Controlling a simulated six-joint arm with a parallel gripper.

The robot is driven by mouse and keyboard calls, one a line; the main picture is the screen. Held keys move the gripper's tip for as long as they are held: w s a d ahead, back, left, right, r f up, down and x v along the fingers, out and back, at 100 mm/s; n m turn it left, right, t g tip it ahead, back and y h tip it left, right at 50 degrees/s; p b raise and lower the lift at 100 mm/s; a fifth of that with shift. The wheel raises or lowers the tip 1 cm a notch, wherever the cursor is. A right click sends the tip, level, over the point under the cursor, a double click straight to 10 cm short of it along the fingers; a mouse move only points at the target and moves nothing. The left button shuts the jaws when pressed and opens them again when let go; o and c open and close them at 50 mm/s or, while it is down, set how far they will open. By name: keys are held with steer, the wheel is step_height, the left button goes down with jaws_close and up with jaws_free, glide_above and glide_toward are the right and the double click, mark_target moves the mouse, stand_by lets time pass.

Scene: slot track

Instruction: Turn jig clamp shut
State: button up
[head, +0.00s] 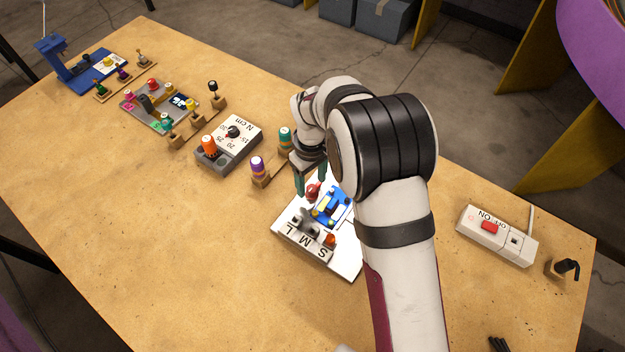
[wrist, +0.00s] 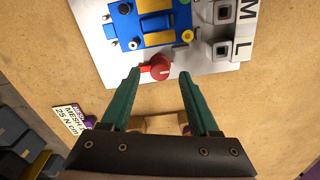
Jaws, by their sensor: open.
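The jig is a white plate (head: 289,226) with a blue and yellow fixture (head: 331,206) on it; the fixture also shows in the wrist view (wrist: 160,22). The clamp looks like the red knob (head: 312,192) at the plate's edge, beside the fixture. In the wrist view my gripper (wrist: 160,75) is open, with the knob between the fingertips. I cannot tell whether either finger touches it.
Sockets marked S, M and L (head: 306,233) line the plate's near side. A holder with purple and teal pieces (head: 262,172) stands close left of my gripper. A torque box (head: 230,145) is farther left, a power switch (head: 496,235) at right. The table's front left is clear.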

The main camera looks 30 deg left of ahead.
steer(key=shift+f, duration=0.75)
jaws_close()
